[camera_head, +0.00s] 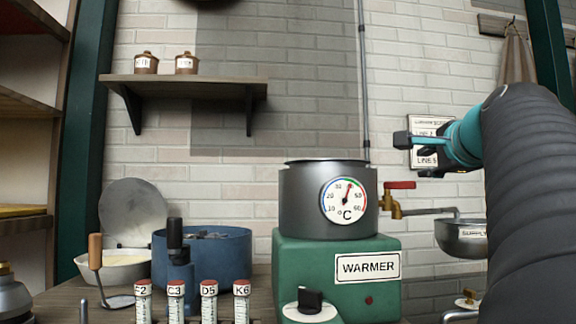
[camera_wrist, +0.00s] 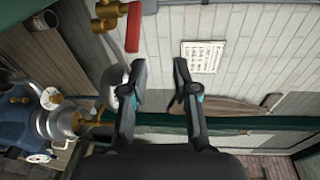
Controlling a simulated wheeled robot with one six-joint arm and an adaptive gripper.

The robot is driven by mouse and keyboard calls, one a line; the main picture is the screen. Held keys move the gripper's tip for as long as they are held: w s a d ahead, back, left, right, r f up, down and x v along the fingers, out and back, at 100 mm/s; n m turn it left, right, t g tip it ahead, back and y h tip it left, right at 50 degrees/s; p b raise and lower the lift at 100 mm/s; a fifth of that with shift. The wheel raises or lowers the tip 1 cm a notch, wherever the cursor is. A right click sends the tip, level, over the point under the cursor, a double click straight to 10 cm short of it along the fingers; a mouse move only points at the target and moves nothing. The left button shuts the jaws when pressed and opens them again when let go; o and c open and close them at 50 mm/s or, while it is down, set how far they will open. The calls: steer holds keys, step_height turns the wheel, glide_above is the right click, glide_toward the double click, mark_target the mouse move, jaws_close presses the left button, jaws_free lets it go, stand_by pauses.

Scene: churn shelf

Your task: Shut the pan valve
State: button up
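The valve (camera_head: 395,207) is a brass tap on the right side of the grey pan (camera_head: 300,205), which sits on the green warmer. Its red lever handle (camera_head: 400,185) lies level, roughly along the pipe that runs right. In the wrist view the brass body (camera_wrist: 108,12) and red handle (camera_wrist: 133,28) show at the top, left of centre. My gripper (camera_head: 408,157) is above and slightly right of the handle in the head view, apart from it. In the wrist view my gripper (camera_wrist: 158,72) is open with nothing between its fingertips.
A metal bowl (camera_head: 462,238) hangs below the pipe's end at right. A dial thermometer (camera_head: 344,200) is on the pan front. A black knob (camera_head: 310,299) is on the warmer (camera_head: 300,262). A lined sign (camera_head: 428,128) is on the wall behind my gripper.

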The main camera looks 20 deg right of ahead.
steer(key=b+v, duration=0.1)
steer(key=v, duration=0.5)
steer(key=shift+s+d+f, duration=0.25)
steer(key=shift+f, duration=0.25)
stand_by(0.3)
